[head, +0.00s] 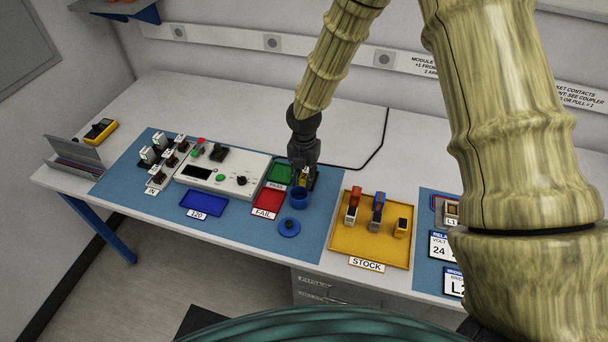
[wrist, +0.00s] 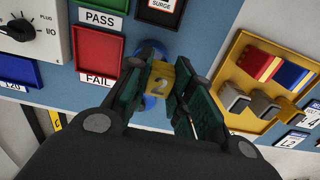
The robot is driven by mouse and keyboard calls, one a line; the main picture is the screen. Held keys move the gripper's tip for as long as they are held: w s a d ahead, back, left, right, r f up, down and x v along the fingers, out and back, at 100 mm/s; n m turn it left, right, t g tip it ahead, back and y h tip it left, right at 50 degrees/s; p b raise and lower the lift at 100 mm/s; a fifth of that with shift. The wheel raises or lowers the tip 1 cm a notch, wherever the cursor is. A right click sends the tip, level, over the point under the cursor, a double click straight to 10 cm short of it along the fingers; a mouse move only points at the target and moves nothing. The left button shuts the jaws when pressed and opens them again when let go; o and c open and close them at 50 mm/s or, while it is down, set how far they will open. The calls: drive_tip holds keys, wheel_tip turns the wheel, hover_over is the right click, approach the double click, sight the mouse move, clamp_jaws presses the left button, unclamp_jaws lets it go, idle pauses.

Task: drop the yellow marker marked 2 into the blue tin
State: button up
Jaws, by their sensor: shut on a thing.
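My gripper (head: 303,178) points down at the blue mat, just behind the blue tin (head: 299,198) in the head view. In the wrist view my gripper (wrist: 166,92) is shut on the yellow marker (wrist: 160,83), whose face shows a 2. Only a small yellow patch of the marker (head: 306,174) shows between the fingers in the head view. The tin is open and upright, with a round blue lid-like disc (head: 289,228) lying in front of it. Blue parts show around the marker in the wrist view, partly hidden by it and the fingers. I cannot tell the marker's exact height over the tin.
The green PASS tray (head: 280,173) and red FAIL tray (head: 268,203) sit close left of the tin. A test box (head: 222,174) stands further left. The yellow STOCK tray (head: 369,244) with several parts is at the right. Bare mat lies right of the tin.

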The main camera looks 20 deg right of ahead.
sight(304, 176)
drive_tip(key=o, duration=0.8)
drive_tip(key=shift+r, duration=0.1)
wheel_tip(304, 176, up, 12)
drive_tip(key=shift+f, duration=0.1)
idle(0.3)
